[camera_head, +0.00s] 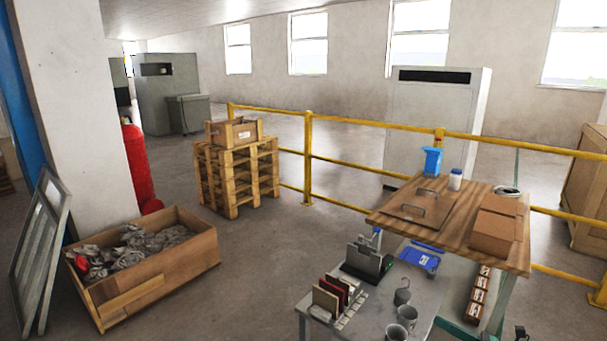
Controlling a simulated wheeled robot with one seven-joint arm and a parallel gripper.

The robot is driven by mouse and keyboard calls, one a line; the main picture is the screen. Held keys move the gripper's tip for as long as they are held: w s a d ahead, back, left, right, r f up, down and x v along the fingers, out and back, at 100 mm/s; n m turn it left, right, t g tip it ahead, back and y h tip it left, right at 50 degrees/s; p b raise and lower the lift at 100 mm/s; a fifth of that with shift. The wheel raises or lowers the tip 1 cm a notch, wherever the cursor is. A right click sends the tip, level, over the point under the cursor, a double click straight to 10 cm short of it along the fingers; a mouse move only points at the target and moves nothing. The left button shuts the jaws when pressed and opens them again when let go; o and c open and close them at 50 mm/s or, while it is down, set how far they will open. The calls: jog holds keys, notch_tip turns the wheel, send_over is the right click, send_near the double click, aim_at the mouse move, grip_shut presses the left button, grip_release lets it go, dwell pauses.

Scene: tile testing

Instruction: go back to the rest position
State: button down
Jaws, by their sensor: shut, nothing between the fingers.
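My gripper and arm do not show in the head view. The place ahead has a grey metal bench (425,300) at the lower right, with a wooden-topped table (470,192) standing behind and above it. On the bench, a rack holds upright tiles (326,301), one of them red, and a dark grey device (364,262) stands behind them. A blue tray (420,260) lies farther back, and a row of small brown boxes (479,290) runs along the right.
A yellow railing (345,165) runs behind the tables. An open wooden crate (165,267) with crumpled grey material stands at lower left beside a pillar (90,120). Stacked pallets (236,180) carry a wooden box (234,133). The floor between crate and bench is clear.

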jog(key=s+a+n+g+h, duration=0.2)
jog(key=s+a+n+g, duration=0.2)
jog(key=s+n+g, duration=0.35)
jog(key=s+d+r+n+g+h, duration=0.1)
jog(key=s+r+n+g+h, duration=0.1)
jog(key=s+r+n+h, duration=0.4)
jog(key=s+d+r+n+g+h, duration=0.2)
jog(key=s+r+n+h, duration=0.4)
jog(key=s+r+n, duration=0.6)
jog(key=s+r, duration=0.8)
jog(key=r, duration=0.1)
jog(key=shift+r, duration=0.25)
jog(key=shift+n+g, duration=0.25)
